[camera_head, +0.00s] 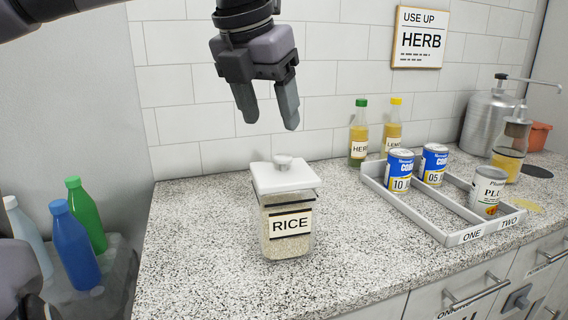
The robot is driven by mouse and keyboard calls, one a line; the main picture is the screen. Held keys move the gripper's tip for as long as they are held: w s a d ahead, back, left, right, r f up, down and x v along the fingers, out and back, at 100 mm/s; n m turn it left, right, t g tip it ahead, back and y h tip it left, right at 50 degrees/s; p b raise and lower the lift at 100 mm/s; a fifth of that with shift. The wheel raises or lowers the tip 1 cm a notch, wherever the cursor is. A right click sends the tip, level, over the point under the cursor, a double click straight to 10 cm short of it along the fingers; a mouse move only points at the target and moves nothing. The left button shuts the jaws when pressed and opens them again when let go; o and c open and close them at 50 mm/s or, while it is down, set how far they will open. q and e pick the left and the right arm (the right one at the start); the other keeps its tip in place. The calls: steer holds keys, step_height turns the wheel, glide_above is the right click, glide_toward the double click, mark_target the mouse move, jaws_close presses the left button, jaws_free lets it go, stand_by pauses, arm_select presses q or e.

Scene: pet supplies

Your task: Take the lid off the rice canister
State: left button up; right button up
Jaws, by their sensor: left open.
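The rice canister (284,235) stands upright on the speckled counter. It is clear, with a label reading RICE and pale grains inside. Its white lid (278,180) with a round knob (283,161) sits on top, slightly askew to the body. My left gripper (269,122) hangs above the lid, fingers pointing down. It is open and empty, with a visible gap between its fingertips and the knob. My right gripper is not in view.
A grey divided tray (448,237) labelled ONE and TWO holds several cans to the right. Two bottles (359,135) stand behind it near the tiled wall. More bottles (75,250) stand at lower left. The counter around the canister is clear.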

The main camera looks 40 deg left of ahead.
mark_target(283, 156)
arm_select(q)
steer(key=shift+w+a+f, duration=0.15)
steer(key=shift+w+f, duration=0.15)
steer(key=x, duration=0.3)
steer(key=d+x, duration=0.1)
steer(key=x, duration=0.1)
steer(key=shift+s+a+f+b, duration=0.1)
steer(key=shift+s+f+b, duration=0.05)
steer(key=shift+f+b, duration=0.25)
steer(key=shift+w+f, duration=0.2)
steer(key=shift+f, duration=0.2)
jaws_close()
